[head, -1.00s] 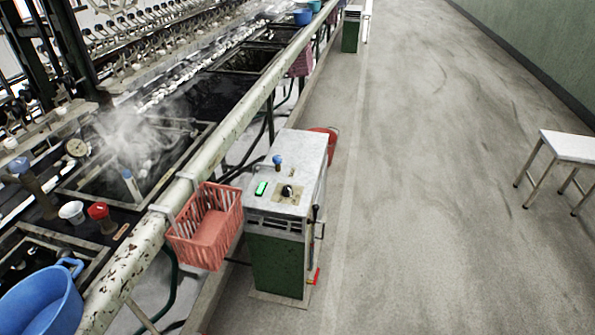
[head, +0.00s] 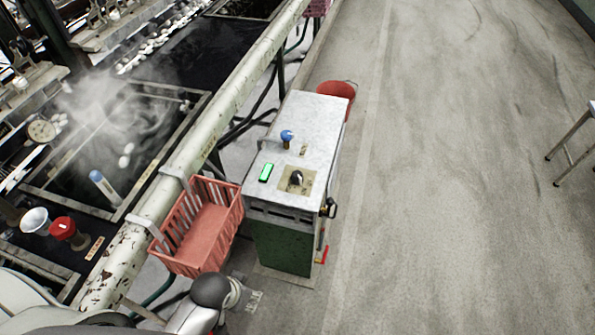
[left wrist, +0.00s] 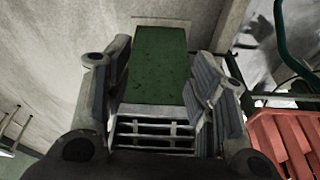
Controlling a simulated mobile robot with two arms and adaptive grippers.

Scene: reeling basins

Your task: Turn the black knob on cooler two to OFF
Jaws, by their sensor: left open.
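The cooler (head: 318,120) is a cabinet with a pale top and a green lower body, standing beside the long pipe rail. Its black knob (head: 297,178) sits on a beige plate on the top; the plate's marks are too small to read. My left gripper (head: 243,294) is low in the head view, in front of and below the cooler top, apart from the knob. In the left wrist view my left gripper (left wrist: 158,92) is open, with the green panel and slatted vent of a cabinet beyond its fingers. The knob is not visible there. My right gripper is not in view.
A green lit switch (head: 266,172) and a blue-topped fitting (head: 287,136) are near the knob. A red basket (head: 203,232) hangs on the pipe rail (head: 205,155) left of the cooler. A red bucket (head: 338,92) stands behind it.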

